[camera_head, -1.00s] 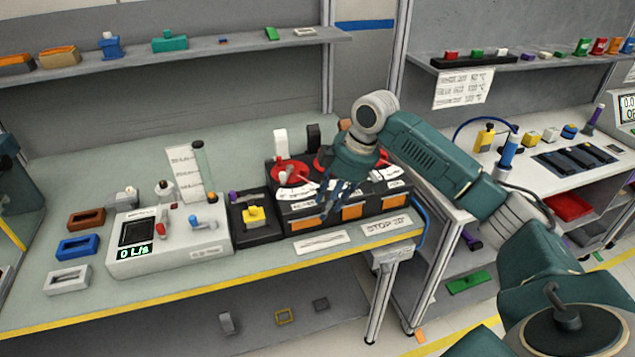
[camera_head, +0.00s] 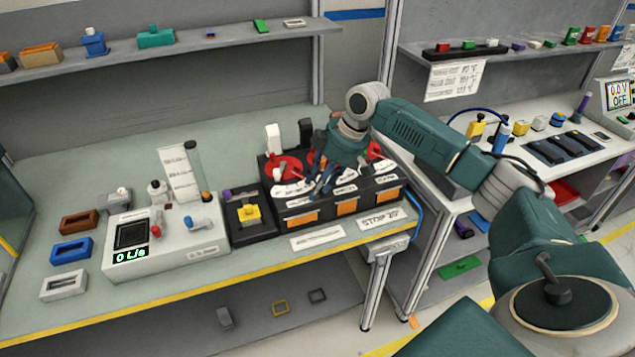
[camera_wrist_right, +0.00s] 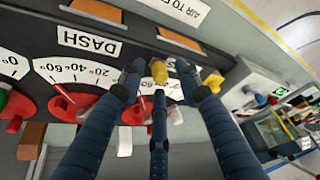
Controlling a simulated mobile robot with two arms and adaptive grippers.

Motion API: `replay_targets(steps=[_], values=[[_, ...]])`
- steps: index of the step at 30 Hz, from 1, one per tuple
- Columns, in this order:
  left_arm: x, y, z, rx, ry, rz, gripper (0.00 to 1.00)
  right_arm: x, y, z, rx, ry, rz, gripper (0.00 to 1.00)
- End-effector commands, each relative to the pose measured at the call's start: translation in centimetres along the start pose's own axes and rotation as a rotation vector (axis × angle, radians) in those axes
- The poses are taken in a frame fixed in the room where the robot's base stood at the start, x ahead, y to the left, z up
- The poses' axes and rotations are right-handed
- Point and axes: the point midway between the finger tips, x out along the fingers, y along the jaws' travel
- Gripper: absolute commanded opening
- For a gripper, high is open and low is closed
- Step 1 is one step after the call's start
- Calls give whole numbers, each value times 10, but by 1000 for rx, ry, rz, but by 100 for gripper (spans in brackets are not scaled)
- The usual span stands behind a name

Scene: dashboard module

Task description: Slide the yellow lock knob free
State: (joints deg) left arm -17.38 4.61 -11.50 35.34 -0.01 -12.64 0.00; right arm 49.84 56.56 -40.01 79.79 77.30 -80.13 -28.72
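In the right wrist view a small yellow knob (camera_wrist_right: 160,71) stands on the black dashboard module, beside the "DASH" label. The three blue fingers of my right gripper (camera_wrist_right: 160,88) are spread around it, with gaps at both sides. I cannot tell whether the middle finger touches it. In the head view my right gripper (camera_head: 321,188) reaches down over the front of the dashboard module (camera_head: 300,200), and its fingers hide the knob there. The module has red dials, white scales and orange panels. My left gripper is not in view.
A black box with a yellow block (camera_head: 249,213) stands just left of the module. Left of it is a white flow meter box (camera_head: 185,250). Black and white levers (camera_head: 273,137) rise behind the dials. Paper labels (camera_head: 317,237) lie along the bench's front edge.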

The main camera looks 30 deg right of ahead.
Motion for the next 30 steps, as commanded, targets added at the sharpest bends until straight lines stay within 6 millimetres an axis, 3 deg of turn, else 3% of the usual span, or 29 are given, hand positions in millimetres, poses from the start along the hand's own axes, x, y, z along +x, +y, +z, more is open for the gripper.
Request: replay_targets(steps=[11, 16, 23, 30], values=[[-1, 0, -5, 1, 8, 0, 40, 7, 0, 1, 0, -1, 0, 34], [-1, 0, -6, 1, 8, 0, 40, 7, 0, 0, -1, 0, 0, 0], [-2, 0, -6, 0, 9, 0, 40, 5, 1, 1, 0, 2, -1, 0], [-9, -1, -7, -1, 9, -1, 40, -7, 23, 28, 4, 1, 1, 0]])
